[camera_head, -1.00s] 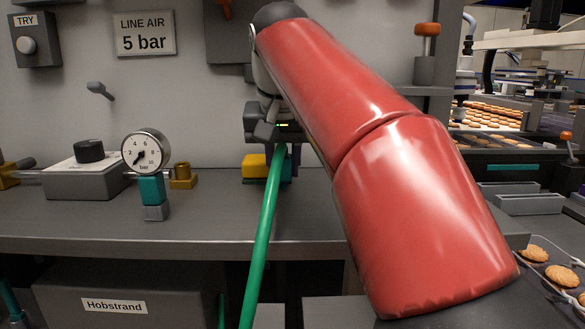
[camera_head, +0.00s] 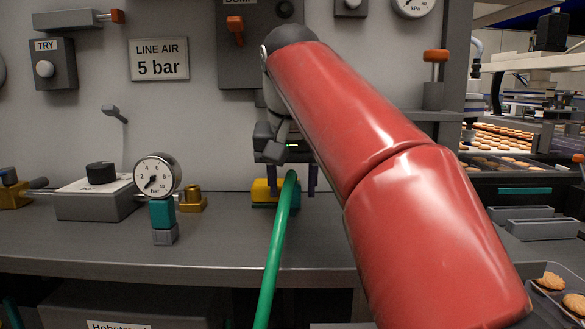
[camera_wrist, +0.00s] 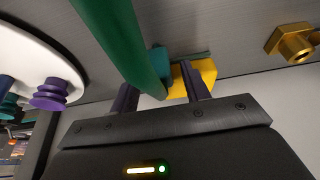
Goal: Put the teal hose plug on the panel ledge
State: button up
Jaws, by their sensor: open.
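The fingers also show in the wrist view (camera_wrist: 157,92).
The yellow block (camera_head: 262,191) stands by the fingers. Left of it are a brass fitting (camera_head: 192,200), a pressure gauge (camera_head: 157,175) on a teal body, and a grey box with a black knob (camera_head: 101,172). The ledge's front strip is clear. Biscuits lie at the right.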

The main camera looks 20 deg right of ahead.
aim_at(293, 175)
jog(key=v, duration=0.6)
jog(key=shift+s+r, duration=0.15)
jog(key=shift+r, duration=0.05)
jog(key=shift+s, duration=0.1)
